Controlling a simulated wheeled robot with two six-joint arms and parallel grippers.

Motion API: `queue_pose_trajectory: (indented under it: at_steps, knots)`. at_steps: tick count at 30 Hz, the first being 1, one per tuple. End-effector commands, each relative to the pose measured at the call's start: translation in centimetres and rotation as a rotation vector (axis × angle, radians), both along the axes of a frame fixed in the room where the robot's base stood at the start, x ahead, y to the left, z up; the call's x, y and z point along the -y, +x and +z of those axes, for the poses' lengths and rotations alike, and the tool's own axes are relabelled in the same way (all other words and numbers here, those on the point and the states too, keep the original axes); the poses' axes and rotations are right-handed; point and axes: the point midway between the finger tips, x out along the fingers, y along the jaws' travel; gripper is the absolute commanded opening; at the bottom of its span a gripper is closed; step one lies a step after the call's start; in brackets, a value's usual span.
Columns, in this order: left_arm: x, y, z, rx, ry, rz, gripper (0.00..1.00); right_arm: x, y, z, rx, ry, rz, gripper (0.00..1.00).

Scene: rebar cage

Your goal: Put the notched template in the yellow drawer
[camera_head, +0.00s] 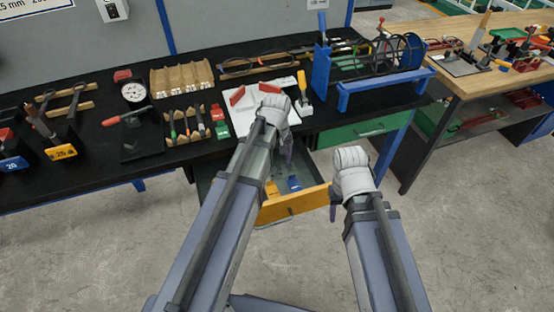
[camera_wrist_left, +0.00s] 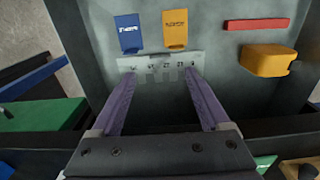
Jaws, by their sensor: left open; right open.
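The yellow drawer (camera_head: 290,207) is pulled out below the black bench. The notched template (camera_wrist_left: 160,66), a light grey strip with numbers and notches, lies in the grey drawer interior in the left wrist view. My left gripper (camera_head: 288,154) reaches down over the drawer. In the left wrist view its open fingers (camera_wrist_left: 160,80) have their tips by the two ends of the template; I cannot tell whether they touch it. The template is not discernible in the head view. My right gripper (camera_head: 333,212) is open and empty, beside the drawer's right front corner.
The drawer also holds a blue tag (camera_wrist_left: 129,33), a yellow tag (camera_wrist_left: 175,29), a red bar (camera_wrist_left: 256,24) and a yellow block (camera_wrist_left: 267,60). A green drawer (camera_head: 350,134) is to the right. The bench top (camera_head: 90,180) is crowded with tools. The floor in front is clear.

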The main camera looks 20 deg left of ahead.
Motion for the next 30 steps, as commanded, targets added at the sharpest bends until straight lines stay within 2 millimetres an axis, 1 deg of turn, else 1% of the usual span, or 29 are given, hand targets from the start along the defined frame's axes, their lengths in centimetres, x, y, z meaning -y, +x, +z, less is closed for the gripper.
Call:
queue_pose_trajectory:
  at_steps: [1,6,9,14,16,17,19,20,21,24,27,30]
  knots:
    - [0.0,0.0,1.7,0.000,0.000,0.000,0.79,0.0,0.0,1.7,0.000,0.000,0.000,0.50]
    - [0.0,0.0,3.8,0.000,0.000,0.000,0.79,0.0,0.0,3.8,0.000,0.000,0.000,0.50]
    - [0.0,0.0,4.4,0.000,0.000,0.000,0.79,0.0,0.0,4.4,0.000,0.000,0.000,0.50]
    - [0.0,0.0,4.5,0.000,0.000,0.000,0.79,0.0,0.0,4.5,0.000,0.000,0.000,0.50]
    - [0.5,-0.6,4.5,-0.002,0.002,-0.028,0.79,0.0,0.0,4.5,0.000,0.000,0.000,0.50]
    - [1.0,-1.2,4.5,-0.004,0.006,-0.059,0.79,0.0,0.0,4.5,0.000,0.000,0.000,0.50]
    - [3.0,-3.4,4.5,-0.012,0.017,-0.186,0.79,0.0,0.0,4.5,0.000,0.000,0.000,0.50]
    - [4.0,-4.6,4.5,-0.016,0.025,-0.258,0.79,0.0,0.0,4.5,0.000,0.000,0.000,0.50]
    - [5.3,-6.3,4.5,-0.023,0.035,-0.359,0.79,0.0,0.0,4.5,0.000,0.000,0.000,0.50]
    - [7.8,-10.0,4.5,-0.042,0.059,-0.596,0.79,0.0,0.0,4.5,0.000,0.000,0.000,0.50]
    - [9.4,-12.7,4.6,-0.058,0.077,-0.780,0.79,0.0,0.0,4.5,0.000,0.000,0.000,0.50]
    - [10.2,-14.1,4.6,-0.069,0.087,-0.889,0.79,0.0,0.0,4.5,0.000,0.000,0.000,0.50]
